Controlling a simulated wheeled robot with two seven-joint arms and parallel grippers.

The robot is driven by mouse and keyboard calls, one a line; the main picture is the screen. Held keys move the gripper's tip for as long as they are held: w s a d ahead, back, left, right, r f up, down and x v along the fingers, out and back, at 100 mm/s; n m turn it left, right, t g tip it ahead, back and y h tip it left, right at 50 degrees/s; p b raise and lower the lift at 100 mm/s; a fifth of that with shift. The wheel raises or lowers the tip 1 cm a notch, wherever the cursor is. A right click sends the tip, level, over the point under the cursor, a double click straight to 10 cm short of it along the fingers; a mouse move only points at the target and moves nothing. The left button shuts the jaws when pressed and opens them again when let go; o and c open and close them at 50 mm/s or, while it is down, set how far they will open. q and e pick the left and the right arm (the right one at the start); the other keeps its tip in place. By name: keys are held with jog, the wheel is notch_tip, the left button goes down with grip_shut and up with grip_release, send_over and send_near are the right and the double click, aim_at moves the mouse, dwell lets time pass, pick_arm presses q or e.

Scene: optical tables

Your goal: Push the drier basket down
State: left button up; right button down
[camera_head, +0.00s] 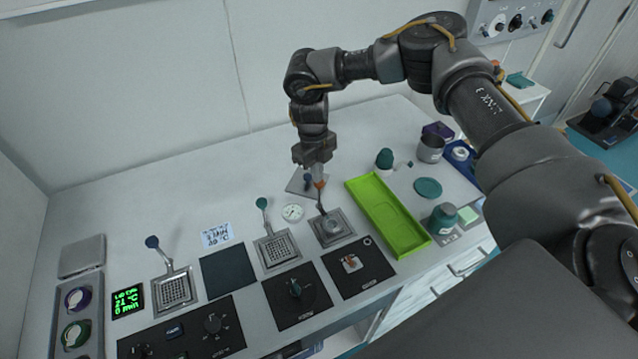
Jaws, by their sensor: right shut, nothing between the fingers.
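My right gripper (319,186) is shut and empty, pointing down at the back of the bench. Two square perforated metal baskets with lever handles stand to the left: one with a green knob (277,249), one with a blue knob (175,289). Their handles stick up at the back. I cannot tell which of these is the drier basket. My left gripper is out of view.
A green tray (388,215) lies right of the well unit. Dark control panels (297,294) line the front edge. A teal-lidded jar (442,218) and a grey cup (430,148) stand at the right. The back left bench is clear.

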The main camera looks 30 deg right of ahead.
jog(key=b, duration=0.4)
send_over(318, 205)
jog(key=f, duration=0.4)
jog(key=w+f, duration=0.1)
jog(key=f, duration=0.1)
jog(key=shift+d+f, duration=0.1)
jog(key=shift+d, duration=0.05)
jog(key=shift+s+r+p, duration=0.1)
jog(key=shift+r+p, duration=0.2)
jog(key=shift+w+a+r+b, duration=0.15)
jog(key=shift+w+a+b, duration=0.1)
jog(key=shift+w, duration=0.4)
jog(key=shift+w+a+r+b, duration=0.1)
jog(key=shift+w+b, duration=0.15)
jog(key=shift+w, duration=0.35)
jog(key=shift+w+a+r, duration=0.15)
jog(key=shift+w+r, duration=0.05)
jog(key=shift+w, duration=0.1)
jog(key=shift+r, duration=0.1)
